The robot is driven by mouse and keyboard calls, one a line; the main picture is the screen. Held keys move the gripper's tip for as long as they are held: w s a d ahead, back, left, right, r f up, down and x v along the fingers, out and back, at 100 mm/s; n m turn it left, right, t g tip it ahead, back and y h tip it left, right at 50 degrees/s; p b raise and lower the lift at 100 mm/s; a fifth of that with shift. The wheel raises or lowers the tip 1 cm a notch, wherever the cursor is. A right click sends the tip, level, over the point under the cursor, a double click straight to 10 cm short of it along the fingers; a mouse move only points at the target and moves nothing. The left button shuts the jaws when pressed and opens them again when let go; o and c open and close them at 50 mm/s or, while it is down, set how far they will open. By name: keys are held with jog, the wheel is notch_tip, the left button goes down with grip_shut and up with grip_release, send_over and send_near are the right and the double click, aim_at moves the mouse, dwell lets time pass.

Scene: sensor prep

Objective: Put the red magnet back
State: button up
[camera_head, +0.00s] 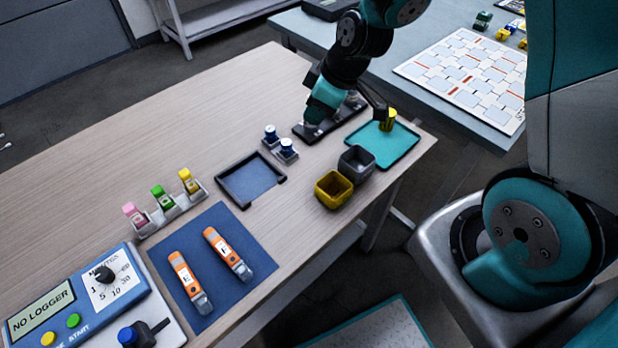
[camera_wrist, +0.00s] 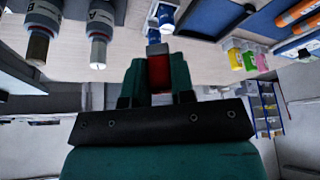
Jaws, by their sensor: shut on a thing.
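The red magnet (camera_wrist: 159,75) is between the two teal fingers of my gripper (camera_wrist: 158,64) in the wrist view. My gripper is shut on it. In the head view my gripper's teal end (camera_head: 326,101) is at the far part of the wooden table, by a dark holder (camera_head: 311,132). The magnet and the fingertips cannot be made out there. Beyond the magnet in the wrist view are blue-and-white pieces (camera_wrist: 165,15). I cannot tell whether the magnet touches anything besides the fingers.
Two blue-topped pieces (camera_head: 287,146) stand left of my gripper. A dark-rimmed tray (camera_head: 251,181), yellow bin (camera_head: 333,190), grey bin (camera_head: 356,162) and teal tray (camera_head: 400,145) with a yellow cylinder (camera_head: 388,120) are nearby. Orange loggers (camera_head: 228,254) lie on a blue mat (camera_head: 258,258). The table's left-back area is clear.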

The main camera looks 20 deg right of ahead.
notch_tip(320, 180, up, 7)
jog(key=s+a+n+g+y+b, duration=0.1)
jog(key=s+a+n+g+b, duration=0.2)
jog(key=n, duration=0.8)
jog(key=n+g+b, duration=0.1)
jog(key=g, duration=0.1)
send_near(303, 176)
jog(key=x, duration=0.6)
jog(key=o, duration=0.8)
jog(key=shift+b, duration=0.3)
jog(key=shift+c, duration=0.2)
